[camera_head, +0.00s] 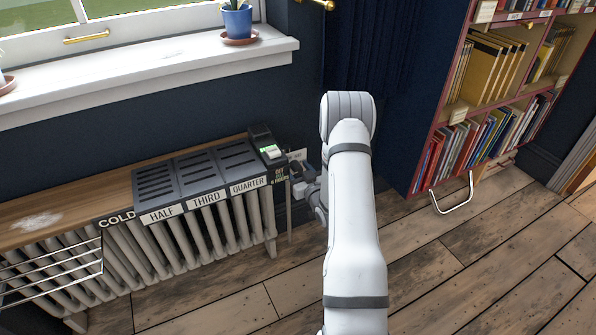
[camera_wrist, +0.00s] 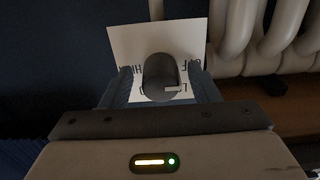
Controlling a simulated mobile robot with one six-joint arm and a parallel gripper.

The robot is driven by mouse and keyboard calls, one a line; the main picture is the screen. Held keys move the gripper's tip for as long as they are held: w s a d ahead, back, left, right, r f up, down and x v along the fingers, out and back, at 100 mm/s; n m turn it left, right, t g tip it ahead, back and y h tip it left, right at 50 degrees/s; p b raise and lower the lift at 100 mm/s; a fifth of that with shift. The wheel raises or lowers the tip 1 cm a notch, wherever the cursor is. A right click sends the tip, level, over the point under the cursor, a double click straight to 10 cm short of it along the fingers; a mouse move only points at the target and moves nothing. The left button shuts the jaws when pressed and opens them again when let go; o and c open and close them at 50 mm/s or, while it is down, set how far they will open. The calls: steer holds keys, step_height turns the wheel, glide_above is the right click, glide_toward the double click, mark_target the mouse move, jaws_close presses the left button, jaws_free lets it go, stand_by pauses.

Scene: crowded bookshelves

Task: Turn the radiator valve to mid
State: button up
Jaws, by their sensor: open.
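The radiator valve shows in the wrist view as a dark round knob (camera_wrist: 158,72) in front of a white label plate (camera_wrist: 130,42). The plate carries partly hidden letters, with "HI" readable on the left and what looks like "OFF" on the right. A short pale mark sits on the lower right of the knob. My gripper (camera_wrist: 160,82) is open, with one finger on each side of the knob; I cannot tell whether they touch it. In the head view my gripper (camera_head: 302,182) is at the radiator's right end, and my arm partly hides that area.
The white radiator (camera_head: 200,235) stands under a wooden shelf (camera_head: 60,205) with dark vent covers (camera_head: 195,170) labelled HALF, THIRD and QUARTER. A wire rack (camera_head: 55,270) is at left. A bookcase (camera_head: 445,135) stands at right. The wooden floor (camera_head: 470,270) is open.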

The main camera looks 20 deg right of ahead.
steer(key=shift+c, duration=0.3)
steer(key=c, duration=0.9)
